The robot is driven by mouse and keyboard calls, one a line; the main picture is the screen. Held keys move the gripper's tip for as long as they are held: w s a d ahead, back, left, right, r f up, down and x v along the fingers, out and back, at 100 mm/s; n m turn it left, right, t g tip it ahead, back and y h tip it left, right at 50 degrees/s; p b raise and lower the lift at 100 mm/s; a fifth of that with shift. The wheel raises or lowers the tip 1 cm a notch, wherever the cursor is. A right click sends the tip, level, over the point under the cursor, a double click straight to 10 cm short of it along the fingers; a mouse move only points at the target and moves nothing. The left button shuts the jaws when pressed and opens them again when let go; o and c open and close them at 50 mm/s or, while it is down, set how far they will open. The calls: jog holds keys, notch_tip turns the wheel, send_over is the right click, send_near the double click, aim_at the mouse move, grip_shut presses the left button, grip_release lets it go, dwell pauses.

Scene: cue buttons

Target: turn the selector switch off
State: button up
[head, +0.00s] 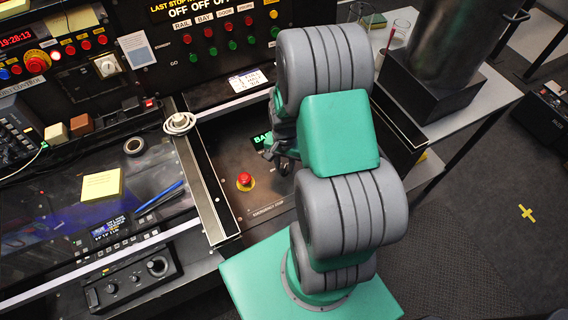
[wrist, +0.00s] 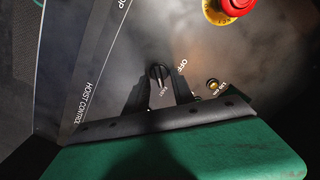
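The selector switch (wrist: 158,72) is a small black knob on a dark panel in the wrist view. Its handle points down in the picture, toward a small label too small to read. The word OFF is printed to its upper right. My gripper (wrist: 160,82) has its two dark fingers apart, one on each side of the knob. I cannot tell whether either finger touches it. In the head view my arm covers the switch, and only a dark part of my gripper (head: 274,150) shows beside the green arm link.
A small brass button (wrist: 213,84) sits right of the switch. A raised metal rail (head: 205,185) borders the panel's left side.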

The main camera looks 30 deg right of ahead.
jog(key=shift+c, duration=0.3)
grip_shut()
jog(key=shift+n, duration=0.3)
jog(key=n+b, duration=0.1)
jog(key=n, duration=0.5)
jog(key=shift+a, duration=0.15)
jog(key=n, duration=0.5)
jog(key=shift+w+a+n, duration=0.1)
jog(key=shift+n, duration=0.2)
jog(key=n, duration=0.5)
jog(key=shift+a+n+b, duration=0.15)
jog(key=shift+n+b, duration=0.15)
jog(key=shift+b, duration=0.05)
